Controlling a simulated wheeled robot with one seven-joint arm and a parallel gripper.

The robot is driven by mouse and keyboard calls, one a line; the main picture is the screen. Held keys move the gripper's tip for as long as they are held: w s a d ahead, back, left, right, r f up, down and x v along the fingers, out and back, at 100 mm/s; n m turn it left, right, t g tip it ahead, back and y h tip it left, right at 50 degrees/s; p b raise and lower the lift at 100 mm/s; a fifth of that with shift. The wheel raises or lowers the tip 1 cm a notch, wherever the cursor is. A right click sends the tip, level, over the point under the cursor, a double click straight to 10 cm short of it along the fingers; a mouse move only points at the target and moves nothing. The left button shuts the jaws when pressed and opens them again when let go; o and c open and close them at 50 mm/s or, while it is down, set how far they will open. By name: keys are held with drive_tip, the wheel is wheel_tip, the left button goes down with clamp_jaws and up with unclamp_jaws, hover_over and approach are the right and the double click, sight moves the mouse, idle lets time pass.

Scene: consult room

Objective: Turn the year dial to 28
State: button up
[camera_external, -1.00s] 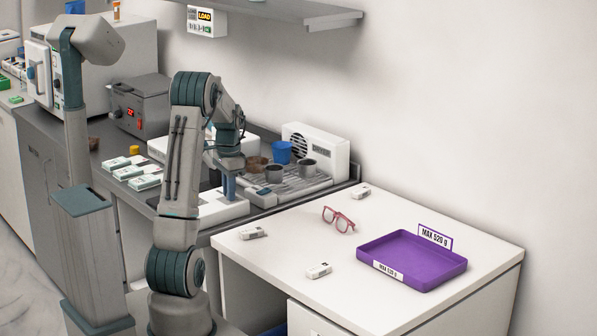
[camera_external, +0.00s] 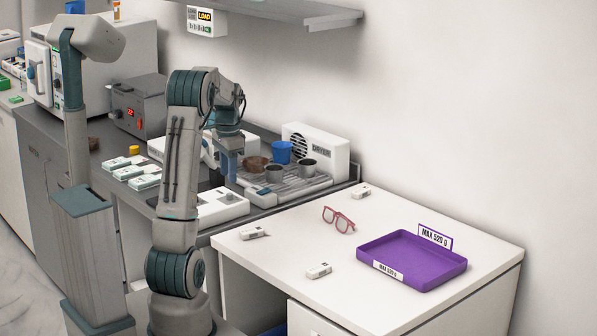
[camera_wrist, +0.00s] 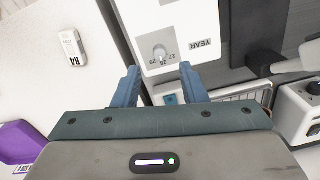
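The year dial (camera_wrist: 160,52) is a small grey round knob on a white panel (camera_wrist: 190,20) in the wrist view. The word YEAR appears upside down beside it, with 27, 28 and 29 printed around its near side. I cannot tell exactly which number it points to. My gripper (camera_wrist: 160,68) is open, with its two blue fingers apart and nothing between them; the dial lies just beyond the fingertips. In the external view my gripper (camera_external: 228,182) is above the white panel unit (camera_external: 212,212) on the grey counter.
A rack (camera_external: 305,186) with dark cups and a blue cup (camera_external: 281,152) stands right of the gripper. The white desk (camera_external: 300,265) holds red glasses (camera_external: 339,219), a purple tray (camera_external: 455,275) and small white boxes. White packs (camera_external: 144,182) lie left on the counter.

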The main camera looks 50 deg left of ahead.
sight(230, 194)
wheel_tip(230, 194, up, 8)
drive_tip(key=shift+d, duration=0.15)
idle(0.3)
drive_tip(key=s+d+t, duration=0.1)
drive_tip(key=s+d, duration=0.2)
drive_tip(key=d, duration=1.4)
drive_tip(key=s+d+f+n+t, duration=0.1)
drive_tip(key=s+d+f, duration=0.2)
drive_tip(key=s+d, duration=0.3)
drive_tip(key=s+d+f+n+t, duration=0.1)
drive_tip(key=s+d+f, duration=0.3)
drive_tip(key=d, duration=0.5)
drive_tip(key=shift+s+f, duration=0.2)
drive_tip(key=shift+s, duration=0.7)
drive_tip(key=shift+o, duration=0.4)
